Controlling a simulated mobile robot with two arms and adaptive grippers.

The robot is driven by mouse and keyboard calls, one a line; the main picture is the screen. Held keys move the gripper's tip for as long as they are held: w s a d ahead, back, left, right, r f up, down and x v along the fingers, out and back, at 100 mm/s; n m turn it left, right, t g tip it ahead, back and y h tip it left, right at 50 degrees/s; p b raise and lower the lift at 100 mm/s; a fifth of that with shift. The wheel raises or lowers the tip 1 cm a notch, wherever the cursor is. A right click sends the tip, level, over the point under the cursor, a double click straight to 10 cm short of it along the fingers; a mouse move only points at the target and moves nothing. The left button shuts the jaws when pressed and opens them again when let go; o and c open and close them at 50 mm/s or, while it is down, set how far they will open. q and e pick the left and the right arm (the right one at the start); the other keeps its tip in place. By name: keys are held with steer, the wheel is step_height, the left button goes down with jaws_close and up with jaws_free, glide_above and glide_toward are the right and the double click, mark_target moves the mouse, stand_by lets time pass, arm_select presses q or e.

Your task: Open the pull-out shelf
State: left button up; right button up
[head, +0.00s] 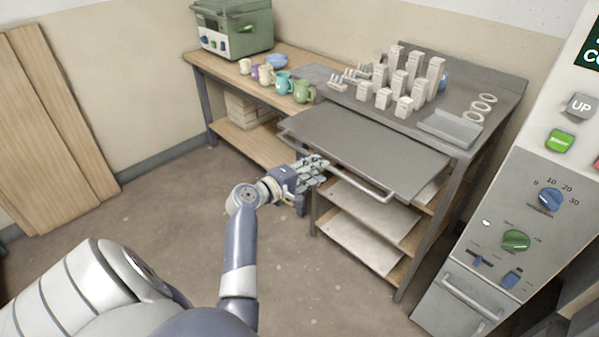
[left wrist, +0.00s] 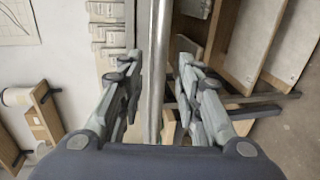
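The pull-out shelf (head: 365,146) is a flat grey metal panel under the worktop. It juts out in front of the worktop's front edge. A long metal bar handle (head: 362,187) runs along its front. My left gripper (head: 318,166) is at the handle, left of its middle. In the left wrist view the handle (left wrist: 156,75) passes between the two open fingers of my left gripper (left wrist: 157,90). The left finger is close to the bar and a gap shows on the right side. I cannot tell whether either finger touches it. My right gripper is not in view.
Lower shelves (head: 365,245) sit below the pull-out shelf. Pale blocks (head: 400,85) and rings stand on the grey worktop. Several mugs (head: 284,82) and a green box-shaped device (head: 233,28) are on the wooden table. A control panel (head: 530,215) stands at right. The floor (head: 165,215) at left is clear.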

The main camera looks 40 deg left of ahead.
arm_select(q)
steer(key=v, duration=0.6)
steer(key=shift+s, duration=0.3)
steer(key=s+d+f+m+g, duration=0.1)
steer(key=d+f+g, duration=0.2)
steer(key=f, duration=0.8)
steer(key=d+f+m+g, duration=0.2)
steer(key=d+f, duration=0.1)
steer(key=f, duration=0.8)
steer(key=s+d+f+m+g, duration=0.25)
steer(key=s+f, duration=0.25)
steer(key=f, duration=0.3)
steer(key=s+d+f+m+g, duration=0.2)
steer(key=s+d+f, duration=0.2)
steer(key=f, duration=0.4)
steer(key=s+d+f+m+g, duration=0.1)
steer(key=s+f+m, duration=0.3)
steer(key=s, duration=0.7)
steer(key=s+d+f+m+g, duration=0.2)
steer(key=s+f, duration=0.5)
steer(key=s, duration=0.4)
steer(key=s+d+f+m+g+y, duration=0.1)
steer(key=s+d+f+m, duration=0.3)
steer(key=s, duration=0.8)
step_height(320, 180, down, 3)
steer(key=shift+r+m+g, duration=0.15)
steer(key=shift+m+g, duration=0.5)
steer(key=shift+m, duration=0.4)
